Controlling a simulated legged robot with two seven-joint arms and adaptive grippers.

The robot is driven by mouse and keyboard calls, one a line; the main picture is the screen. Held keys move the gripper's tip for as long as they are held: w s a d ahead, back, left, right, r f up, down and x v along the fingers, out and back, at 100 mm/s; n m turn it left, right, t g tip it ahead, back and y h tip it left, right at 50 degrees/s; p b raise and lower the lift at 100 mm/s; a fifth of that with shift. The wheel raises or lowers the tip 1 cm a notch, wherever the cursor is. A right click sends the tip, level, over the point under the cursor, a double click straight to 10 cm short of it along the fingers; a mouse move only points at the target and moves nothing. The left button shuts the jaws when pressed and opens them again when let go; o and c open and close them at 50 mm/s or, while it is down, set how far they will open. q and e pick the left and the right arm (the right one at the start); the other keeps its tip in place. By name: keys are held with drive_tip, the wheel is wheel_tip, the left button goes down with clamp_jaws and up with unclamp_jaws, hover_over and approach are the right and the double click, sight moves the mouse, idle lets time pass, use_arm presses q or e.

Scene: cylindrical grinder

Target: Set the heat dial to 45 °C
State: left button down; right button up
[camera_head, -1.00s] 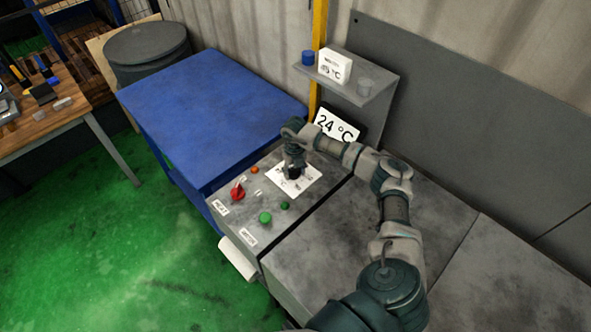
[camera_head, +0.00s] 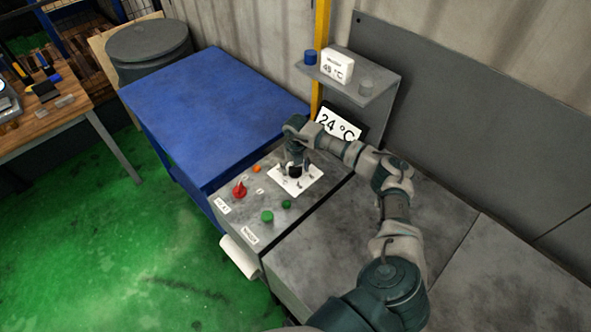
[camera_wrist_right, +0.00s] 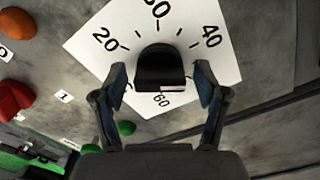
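The heat dial is a black knob (camera_wrist_right: 161,68) on a white scale card (camera_head: 309,183) on top of the grey machine. In the right wrist view the card (camera_wrist_right: 85,45) shows 20, 40 and 60 and a partly cut-off number at the top. My right gripper (camera_wrist_right: 161,84) is over the dial, its two fingers apart on either side of the knob with gaps showing. In the head view the right gripper (camera_head: 294,174) points down at the card and hides much of the knob. A display (camera_head: 338,124) reads 24 °C. My left gripper is out of view.
Beside the dial sit a red switch (camera_head: 240,190), an orange button (camera_head: 256,169) and green buttons (camera_head: 267,216). A blue table (camera_head: 210,110) stands left.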

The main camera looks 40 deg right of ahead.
sight(296, 167)
drive_tip(key=shift+s+f, duration=0.1)
drive_tip(key=shift+f, duration=0.05)
wheel_tip(296, 167, up, 12)
idle(0.5)
drive_tip(key=shift+f, duration=0.1)
idle(0.4)
